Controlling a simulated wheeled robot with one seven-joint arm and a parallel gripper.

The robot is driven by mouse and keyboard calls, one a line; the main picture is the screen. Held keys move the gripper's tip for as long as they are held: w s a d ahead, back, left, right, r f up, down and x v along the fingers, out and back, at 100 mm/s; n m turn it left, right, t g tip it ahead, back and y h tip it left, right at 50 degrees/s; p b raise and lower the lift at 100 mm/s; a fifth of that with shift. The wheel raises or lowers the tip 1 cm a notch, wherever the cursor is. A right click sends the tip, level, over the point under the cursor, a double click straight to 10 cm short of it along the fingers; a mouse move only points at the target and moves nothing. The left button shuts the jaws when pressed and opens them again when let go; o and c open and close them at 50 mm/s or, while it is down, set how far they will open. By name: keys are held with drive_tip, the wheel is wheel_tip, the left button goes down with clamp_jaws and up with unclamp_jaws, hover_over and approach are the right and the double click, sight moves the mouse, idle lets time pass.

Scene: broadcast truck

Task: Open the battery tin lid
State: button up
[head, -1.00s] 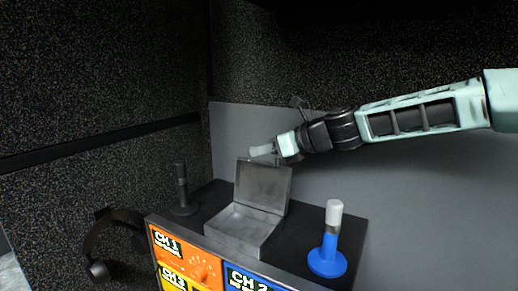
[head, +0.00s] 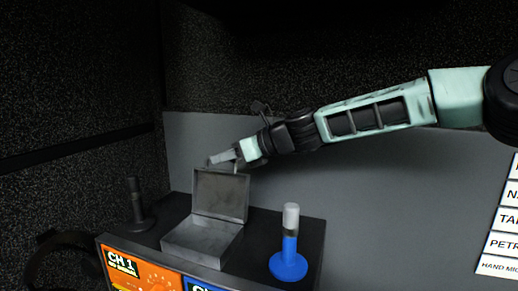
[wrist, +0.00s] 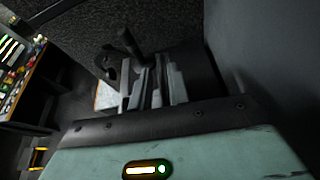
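The battery tin (head: 198,242) is a grey metal box on top of a dark cabinet in the head view. Its lid (head: 220,195) stands up at the back, so the tin is open and its inside shows bare grey. My gripper (head: 218,159) is at the top edge of the lid, with its fingers pointing left and down. I cannot tell whether it touches the lid. In the wrist view my gripper's fingers (wrist: 152,88) show beyond the pale green wrist housing, but their gap is unclear. I cannot make out the tin in that view.
A blue microphone with a white top (head: 289,245) stands right of the tin, and a black one (head: 138,205) stands left. The cabinet front has coloured channel panels (head: 140,272). Headphones (head: 62,255) hang at the left. A grey wall is behind; a label board (head: 498,220) is at right.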

drive_tip(key=b+v, duration=0.5)
drive_tip(key=v, duration=1)
drive_tip(key=shift+d, duration=0.2)
drive_tip(key=shift+s, duration=0.1)
